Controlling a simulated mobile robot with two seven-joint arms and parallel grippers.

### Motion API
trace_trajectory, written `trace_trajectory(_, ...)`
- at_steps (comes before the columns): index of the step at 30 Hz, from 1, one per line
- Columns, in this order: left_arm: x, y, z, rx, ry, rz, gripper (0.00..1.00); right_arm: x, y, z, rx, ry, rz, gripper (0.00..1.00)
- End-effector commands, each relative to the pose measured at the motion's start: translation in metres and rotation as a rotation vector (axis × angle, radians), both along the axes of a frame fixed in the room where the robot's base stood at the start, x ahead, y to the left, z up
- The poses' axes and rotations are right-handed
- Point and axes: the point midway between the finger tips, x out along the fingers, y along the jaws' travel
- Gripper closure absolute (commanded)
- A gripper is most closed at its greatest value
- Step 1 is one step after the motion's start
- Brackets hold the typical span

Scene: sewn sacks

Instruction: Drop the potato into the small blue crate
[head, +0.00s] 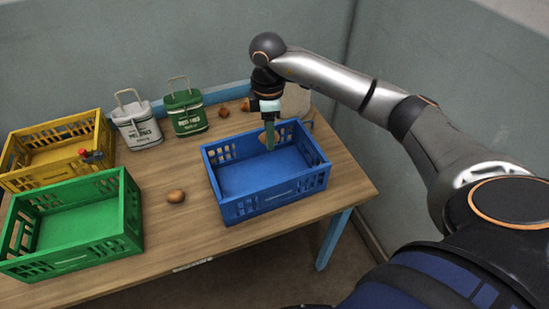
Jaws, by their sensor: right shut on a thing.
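The blue crate (268,207) stands on the right part of the wooden table, and the floor I see in it is bare. My right gripper (268,141) points down over the crate's far side. It is shut on a brown potato (263,138), which shows only in part beside the fingers. I cannot tell how high the potato is above the crate floor. Another brown potato (176,196) lies on the table left of the blue crate. My left gripper is not in view.
A green crate (70,262) and a yellow crate (48,131) stand at the left. A white sack (137,128) and a green sack (186,113) stand at the back. More brown lumps (224,112) lie behind the blue crate. The front middle of the table is clear.

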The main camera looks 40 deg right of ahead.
Motion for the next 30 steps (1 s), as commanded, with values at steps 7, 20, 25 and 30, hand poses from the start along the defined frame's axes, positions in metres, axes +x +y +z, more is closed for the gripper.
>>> trace_trajectory(7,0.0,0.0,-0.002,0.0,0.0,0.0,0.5,0.0,0.0,-0.015,-0.001,0.002,-0.013,1.0)
trace_trajectory(20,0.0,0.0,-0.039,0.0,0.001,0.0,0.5,0.0,0.0,-0.061,0.0,0.0,-0.01,1.0)
trace_trajectory(25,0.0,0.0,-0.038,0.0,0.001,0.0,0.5,0.0,0.0,-0.06,0.0,0.0,-0.01,1.0)
trace_trajectory(30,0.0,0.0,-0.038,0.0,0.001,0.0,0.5,0.0,0.0,-0.06,0.0,0.0,-0.01,0.47)
